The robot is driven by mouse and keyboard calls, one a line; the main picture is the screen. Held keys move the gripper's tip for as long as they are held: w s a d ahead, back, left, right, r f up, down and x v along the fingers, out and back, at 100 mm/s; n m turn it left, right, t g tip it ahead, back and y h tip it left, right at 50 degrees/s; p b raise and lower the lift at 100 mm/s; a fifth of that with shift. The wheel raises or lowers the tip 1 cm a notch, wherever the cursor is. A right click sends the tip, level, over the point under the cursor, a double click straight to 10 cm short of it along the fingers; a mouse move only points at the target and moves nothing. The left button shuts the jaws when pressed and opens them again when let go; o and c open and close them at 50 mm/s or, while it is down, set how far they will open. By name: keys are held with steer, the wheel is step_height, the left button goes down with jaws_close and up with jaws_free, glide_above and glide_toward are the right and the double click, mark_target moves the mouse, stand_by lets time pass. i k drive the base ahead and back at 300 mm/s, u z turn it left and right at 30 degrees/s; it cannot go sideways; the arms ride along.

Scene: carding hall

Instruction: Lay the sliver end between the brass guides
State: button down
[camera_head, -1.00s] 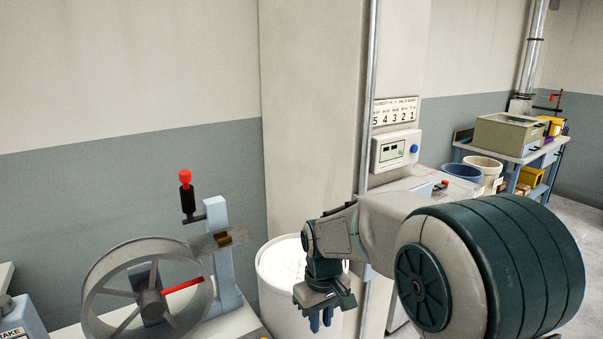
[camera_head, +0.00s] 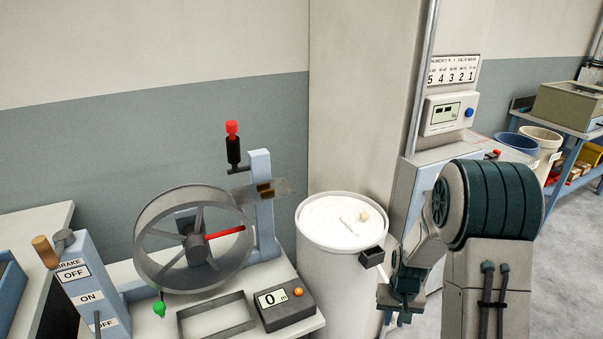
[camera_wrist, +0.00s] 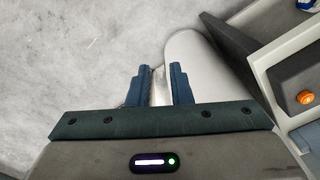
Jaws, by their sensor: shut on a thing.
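The brass guides (camera_head: 265,190) sit on a grey plate on the light blue post above the spoked wheel. A white can (camera_head: 343,249) right of the wheel holds white sliver (camera_head: 342,217), with a small cream lump on top. My gripper (camera_head: 401,318) is low at the can's right side, away from the guides. In the wrist view my gripper (camera_wrist: 158,72) points down over the floor, its blue fingers closed on a pale strip, seemingly the sliver end (camera_wrist: 159,92). The held end is hidden in the head view.
A spoked wheel (camera_head: 193,242) with a red arm stands on the bench. A counter box (camera_head: 288,310) reads 0, with an orange button. A brake box (camera_head: 88,285) stands at left. A wall column rises behind the can.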

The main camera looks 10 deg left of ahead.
mark_target(258, 193)
steer(key=u, duration=0.05)
steer(key=k, duration=0.5)
steer(key=u, duration=1.15)
steer(key=i, duration=0.65)
steer(key=z, duration=0.1)
